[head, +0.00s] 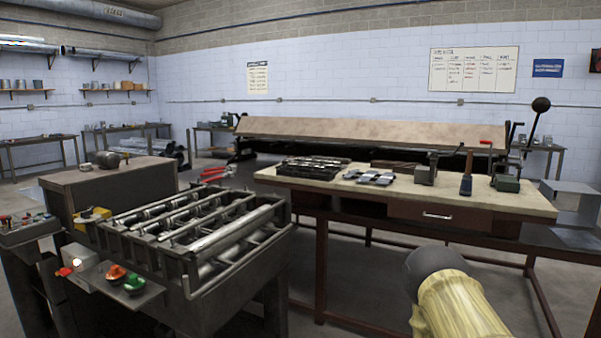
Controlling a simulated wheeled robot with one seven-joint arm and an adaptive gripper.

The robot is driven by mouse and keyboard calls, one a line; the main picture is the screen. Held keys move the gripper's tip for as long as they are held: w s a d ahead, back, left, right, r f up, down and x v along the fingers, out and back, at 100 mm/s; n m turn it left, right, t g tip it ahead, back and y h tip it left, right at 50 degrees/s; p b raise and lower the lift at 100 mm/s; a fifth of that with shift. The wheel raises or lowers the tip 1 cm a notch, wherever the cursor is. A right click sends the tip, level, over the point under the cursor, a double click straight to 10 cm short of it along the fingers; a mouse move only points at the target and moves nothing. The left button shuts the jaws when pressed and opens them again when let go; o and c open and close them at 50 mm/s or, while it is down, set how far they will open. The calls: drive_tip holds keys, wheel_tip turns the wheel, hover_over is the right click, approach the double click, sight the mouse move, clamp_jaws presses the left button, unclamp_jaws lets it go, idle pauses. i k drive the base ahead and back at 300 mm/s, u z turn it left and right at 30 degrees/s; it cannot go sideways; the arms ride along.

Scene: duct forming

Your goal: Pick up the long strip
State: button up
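I cannot pick out the long strip for certain. A dark rack (312,166) with several thin, long pieces lies at the left end of the wooden-topped workbench (520,201). A small stack of dark flat pieces (402,166) lies further right on it, too small to make out. My gripper is not in view. A dark rounded end on a yellowish cylinder (455,300) rises at the bottom right; it looks like part of my arm, but I cannot be sure.
A roller machine (215,240) with red and green buttons stands at the front left. A long folding machine (370,136) stands behind the bench. Metal pieces (368,178), clamps (427,170) and a dark-handled tool (466,178) are on the bench. Floor shows between machine and bench.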

sight(367, 175)
drive_tip(key=u, duration=0.45)
drive_tip(key=i, duration=1.3)
drive_tip(key=z, duration=0.6)
drive_tip(key=i, duration=1.15)
drive_tip(key=z, duration=0.75)
